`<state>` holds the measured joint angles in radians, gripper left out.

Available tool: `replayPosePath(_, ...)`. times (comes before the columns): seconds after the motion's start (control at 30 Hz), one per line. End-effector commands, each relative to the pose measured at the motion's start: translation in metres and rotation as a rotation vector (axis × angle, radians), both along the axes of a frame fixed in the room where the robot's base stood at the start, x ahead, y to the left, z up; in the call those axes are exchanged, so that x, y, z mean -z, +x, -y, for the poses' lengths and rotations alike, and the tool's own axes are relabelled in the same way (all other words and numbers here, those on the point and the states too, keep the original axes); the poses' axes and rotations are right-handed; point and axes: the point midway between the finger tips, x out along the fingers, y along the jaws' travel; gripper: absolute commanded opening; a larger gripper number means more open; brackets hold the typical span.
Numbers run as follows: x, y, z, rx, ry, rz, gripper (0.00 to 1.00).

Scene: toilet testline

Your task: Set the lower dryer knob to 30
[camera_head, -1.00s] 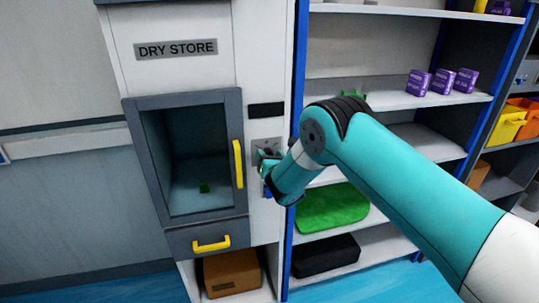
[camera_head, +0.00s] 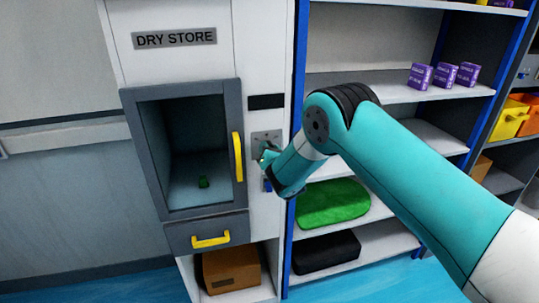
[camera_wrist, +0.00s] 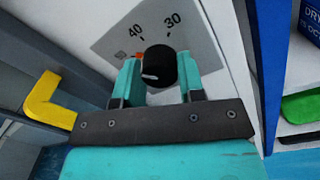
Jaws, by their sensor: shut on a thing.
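A black dryer knob (camera_wrist: 159,65) with a white line on its face sits on a grey dial plate (camera_wrist: 112,40) in the wrist view. The plate shows 40 at the upper left of the knob and 30 at the upper right, with an orange mark to its left. The white line lies on the lower left of the knob face. My gripper (camera_wrist: 160,78) is shut on the knob, one teal finger on each side. In the head view, the plate (camera_head: 266,136) is right of the dry store door, and my gripper (camera_head: 266,158) hides the knob.
The dry store cabinet has a glazed door (camera_head: 190,155) with a yellow handle (camera_head: 238,157) close to the left of my gripper. A black panel (camera_head: 266,101) is above the plate. Shelves with a green folded item (camera_head: 333,204) and purple boxes (camera_head: 443,75) stand to the right.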

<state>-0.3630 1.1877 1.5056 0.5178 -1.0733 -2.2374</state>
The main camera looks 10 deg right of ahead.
Motion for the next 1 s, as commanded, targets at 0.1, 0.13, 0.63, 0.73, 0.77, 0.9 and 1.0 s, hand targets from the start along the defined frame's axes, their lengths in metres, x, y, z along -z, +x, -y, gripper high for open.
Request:
replayPosePath(0.1,0.0055,0.0003,0.0001,0.0,0.1,-0.006,0.13)
replayPosePath(0.13,0.0056,0.0002,0.0002,-0.001,0.128,-0.008,0.13)
replayPosePath(0.63,0.0071,0.0001,0.0004,-0.001,0.602,-0.048,0.13)
replayPosePath(0.73,0.0073,0.0002,0.0004,0.0,0.697,-0.056,0.13)
replayPosePath(0.77,0.0074,0.0002,0.0004,-0.001,0.726,-0.058,0.13)
replayPosePath(0.9,0.0075,0.0001,0.0005,0.0,0.857,-0.069,0.13)
replayPosePath(1.0,0.0078,0.0,0.0004,0.0,0.953,-0.078,0.13)
